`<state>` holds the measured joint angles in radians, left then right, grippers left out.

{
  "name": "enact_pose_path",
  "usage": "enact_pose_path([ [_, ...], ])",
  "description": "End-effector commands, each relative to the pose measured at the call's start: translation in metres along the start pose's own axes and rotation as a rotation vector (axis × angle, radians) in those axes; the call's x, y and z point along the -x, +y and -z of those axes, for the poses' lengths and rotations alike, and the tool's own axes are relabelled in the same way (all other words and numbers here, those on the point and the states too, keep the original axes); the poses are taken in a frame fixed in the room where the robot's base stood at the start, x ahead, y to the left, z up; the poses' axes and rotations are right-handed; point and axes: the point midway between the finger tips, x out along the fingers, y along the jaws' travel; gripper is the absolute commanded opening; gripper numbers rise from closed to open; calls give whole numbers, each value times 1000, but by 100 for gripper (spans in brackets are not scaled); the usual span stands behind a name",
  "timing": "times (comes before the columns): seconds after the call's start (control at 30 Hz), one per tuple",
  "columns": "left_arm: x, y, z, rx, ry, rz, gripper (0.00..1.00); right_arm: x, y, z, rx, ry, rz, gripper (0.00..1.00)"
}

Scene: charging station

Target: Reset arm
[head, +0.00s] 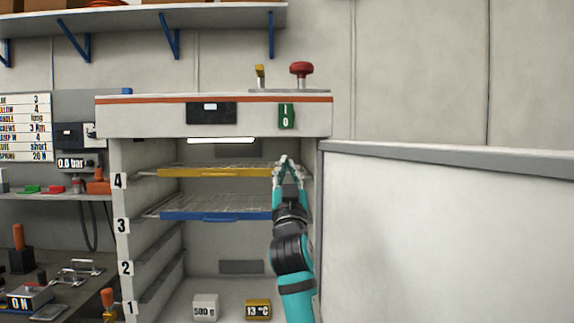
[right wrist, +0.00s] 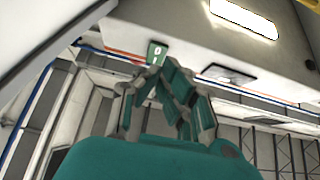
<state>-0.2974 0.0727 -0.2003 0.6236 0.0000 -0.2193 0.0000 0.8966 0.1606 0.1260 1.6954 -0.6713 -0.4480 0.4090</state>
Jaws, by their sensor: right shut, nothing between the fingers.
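My right arm reaches up from the bottom of the head view. Its right gripper (head: 287,160) is shut and empty, pointing up at the right side of the cabinet's opening. It overlaps the right ends of the yellow-fronted rack (head: 215,173) at level 4 and the blue-fronted rack (head: 215,216) at level 3. In the right wrist view the gripper (right wrist: 170,72) is seen close up, with the green I/0 switch (right wrist: 156,52) beyond the fingers. My left gripper is not in view.
The cabinet's door (head: 450,230) stands open on the right. A red knob (head: 301,69) and a yellow handle (head: 260,72) are on top. A white 500 g block (head: 205,308) and a yellow 13 °C block (head: 258,309) are on the cabinet floor. A cluttered bench (head: 75,300) is at left.

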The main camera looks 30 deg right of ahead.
Motion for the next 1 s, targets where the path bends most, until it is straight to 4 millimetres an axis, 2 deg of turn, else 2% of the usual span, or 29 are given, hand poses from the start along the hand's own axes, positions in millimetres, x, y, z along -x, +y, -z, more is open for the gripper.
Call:
enact_pose_path([
  [0.5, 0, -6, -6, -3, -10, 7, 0, 0, 0, 0, 0, 0, 0, 0],
  [0.57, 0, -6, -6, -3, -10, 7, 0, 1, -2, -4, 2, -7, 5, 0],
  [0.63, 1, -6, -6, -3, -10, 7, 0, 4, -9, -19, 10, -32, 21, 0],
  [0.73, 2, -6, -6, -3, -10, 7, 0, 15, -28, -63, 32, -106, 69, 0],
  [0.83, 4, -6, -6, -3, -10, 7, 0, 38, -52, -126, 62, -212, 137, 0],
  [0.9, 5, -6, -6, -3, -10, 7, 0, 61, -68, -174, 83, -294, 187, 0],
  [0.97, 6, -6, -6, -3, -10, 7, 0, 84, -80, -213, 101, -362, 228, 0],
  [1.0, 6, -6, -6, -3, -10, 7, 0, 100, -87, -238, 111, -406, 254, 0],
])
